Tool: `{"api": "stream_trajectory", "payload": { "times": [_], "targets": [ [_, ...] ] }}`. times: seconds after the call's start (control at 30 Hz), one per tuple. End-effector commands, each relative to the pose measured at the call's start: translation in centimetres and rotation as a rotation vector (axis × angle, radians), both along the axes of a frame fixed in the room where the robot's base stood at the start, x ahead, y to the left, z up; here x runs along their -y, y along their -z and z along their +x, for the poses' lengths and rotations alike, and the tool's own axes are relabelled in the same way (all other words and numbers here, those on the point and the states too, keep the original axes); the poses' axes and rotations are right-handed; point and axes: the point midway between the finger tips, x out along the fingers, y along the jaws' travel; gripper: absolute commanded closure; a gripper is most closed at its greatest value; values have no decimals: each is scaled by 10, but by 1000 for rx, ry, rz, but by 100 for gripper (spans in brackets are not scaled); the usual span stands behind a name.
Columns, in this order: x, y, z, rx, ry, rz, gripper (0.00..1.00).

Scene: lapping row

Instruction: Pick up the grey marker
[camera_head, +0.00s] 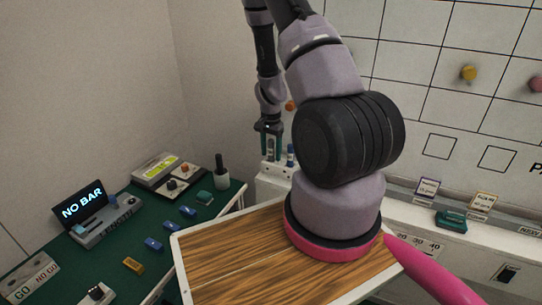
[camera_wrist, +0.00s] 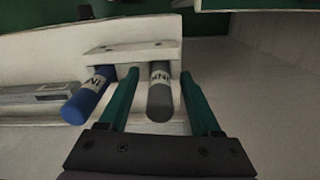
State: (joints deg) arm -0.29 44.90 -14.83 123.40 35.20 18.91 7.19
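The grey marker (camera_wrist: 160,100) stands in a white holder (camera_wrist: 125,52) in the wrist view, with a light label band around it. My gripper (camera_wrist: 160,76) is open, with one green finger on each side of the grey marker. A gap shows between the marker and each finger. The blue marker (camera_wrist: 88,97) stands in the same holder, just left of the left finger. In the head view my gripper (camera_head: 270,147) is at the white ledge by the wall, with the blue marker (camera_head: 290,156) to its right. The grey marker is hard to make out there.
The left finger is in the narrow space between the two markers. A grey bar-shaped object (camera_wrist: 40,94) lies left of the blue marker. A green bench (camera_head: 115,240) with several blocks and devices is at the left. A whiteboard (camera_head: 410,95) is behind the ledge.

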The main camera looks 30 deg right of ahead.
Motion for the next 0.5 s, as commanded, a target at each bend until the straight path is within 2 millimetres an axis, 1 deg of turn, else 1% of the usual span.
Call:
{"api": "stream_trajectory", "payload": {
  "times": [0.03,0.07,0.1,0.17,0.43,0.5],
  "targets": [
    [0,0,0,0,0,0,51],
    [0,0,0,0,0,0,62],
    [0,0,0,0,0,0,77],
    [0,0,0,0,0,0,100],
    [0,-1,0,0,0,0,100],
    [0,-3,0,1,-1,0,100]
  ]
}}
